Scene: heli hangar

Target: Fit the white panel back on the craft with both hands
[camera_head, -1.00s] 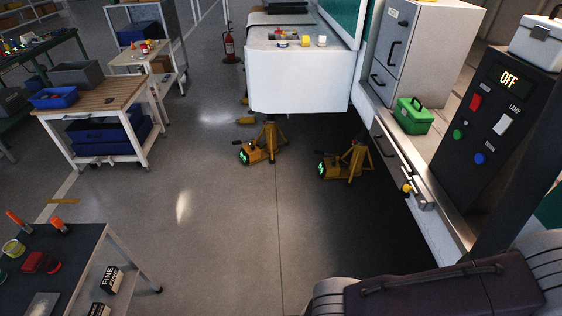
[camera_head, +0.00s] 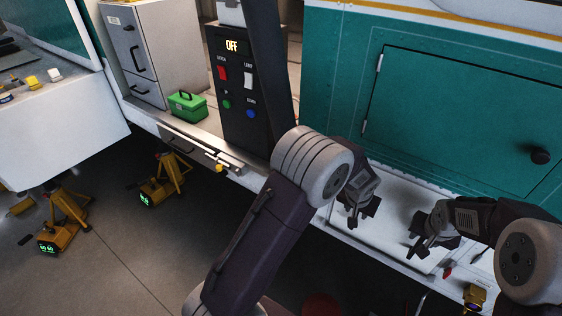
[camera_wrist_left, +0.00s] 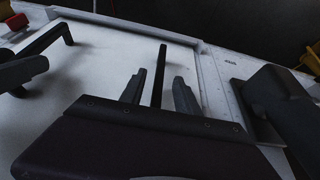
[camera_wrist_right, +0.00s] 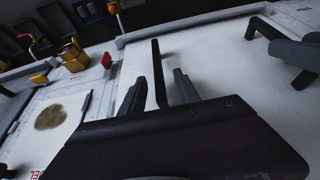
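The white panel (camera_head: 388,238) lies below the teal side of the craft (camera_head: 330,80), with a pale border along its edge. Its flat face fills much of the left wrist view (camera_wrist_left: 95,75) and the right wrist view (camera_wrist_right: 215,62). My left gripper (camera_head: 353,222) is over the panel's left part; its open fingers (camera_wrist_left: 159,92) stand either side of a black handle bar (camera_wrist_left: 160,72). My right gripper (camera_head: 418,243) is over the right part; its open fingers (camera_wrist_right: 158,92) flank another black handle bar (camera_wrist_right: 157,65). Neither pair appears closed on its bar. My arms hide parts of the panel.
A closed teal hatch (camera_head: 465,120) with a black knob is above the panel. A black control box (camera_head: 240,110) reads OFF. A green case (camera_head: 187,105) and grey drawers (camera_head: 150,50) stand left. A red item (camera_head: 448,272) and yellow item (camera_head: 474,296) sit near the panel's right end.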

